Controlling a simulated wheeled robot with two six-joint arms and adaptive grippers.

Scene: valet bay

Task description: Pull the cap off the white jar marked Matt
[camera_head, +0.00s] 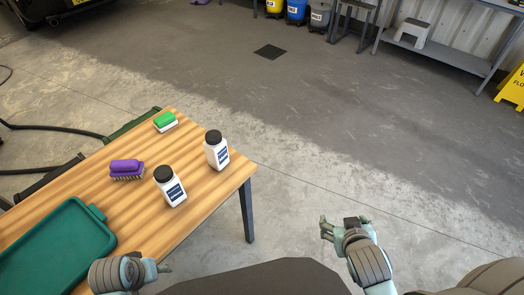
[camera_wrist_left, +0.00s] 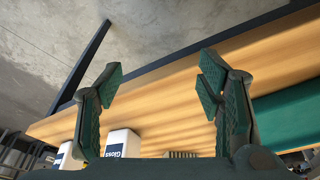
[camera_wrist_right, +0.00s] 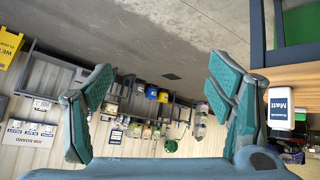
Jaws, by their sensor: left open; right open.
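Two white jars with black caps stand upright on the wooden table (camera_head: 181,232). Their labels are too small to read in the head view. A jar marked Matt (camera_wrist_right: 279,105) shows at the right of the right wrist view; it seems to be the farther jar (camera_head: 217,153) by the table's right edge. A jar marked Gloss (camera_wrist_left: 122,143) shows in the left wrist view and seems to be the nearer jar (camera_head: 170,189). My left gripper (camera_head: 161,269) is open and empty near the table's front edge. My right gripper (camera_head: 323,230) is open and empty, right of the table.
A purple brush (camera_head: 126,168) and a green-and-white block (camera_head: 165,121) lie left of and behind the jars. A teal tray (camera_head: 62,246) fills the table's front left. Open floor lies right of the table. A yellow floor sign (camera_head: 514,88) stands far right.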

